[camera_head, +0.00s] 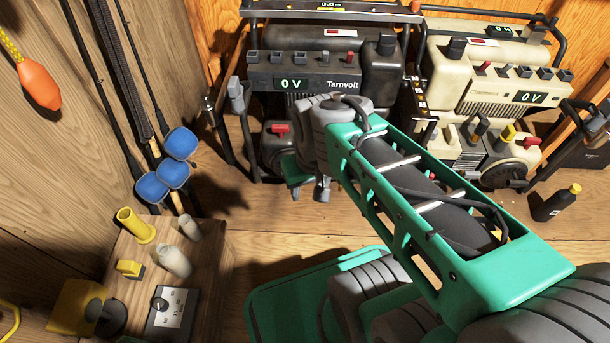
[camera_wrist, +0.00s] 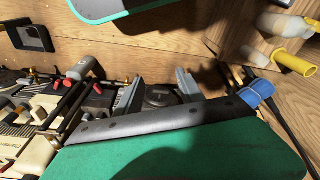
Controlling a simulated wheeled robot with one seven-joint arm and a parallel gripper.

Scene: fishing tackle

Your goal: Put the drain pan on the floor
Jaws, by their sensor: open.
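I cannot make out a drain pan for certain in either view. My gripper (camera_head: 306,188) hangs at the end of my green arm in the head view, just in front of the black Tarnvolt generator (camera_head: 318,85). In the wrist view my gripper (camera_wrist: 158,78) shows two grey fingers spread apart, with nothing held between them. A dark round machine part lies beyond the fingers there. My arm hides part of the generator's lower front and the floor around it.
A cream generator (camera_head: 500,85) stands right of the black one. A black bottle (camera_head: 553,206) with a yellow cap stands at right. At left, a wooden stand (camera_head: 205,270) bears a yellow tube (camera_head: 136,225) and other small items. Blue-ended rods (camera_head: 173,173) lean nearby. Wooden floor (camera_head: 225,180) shows between them.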

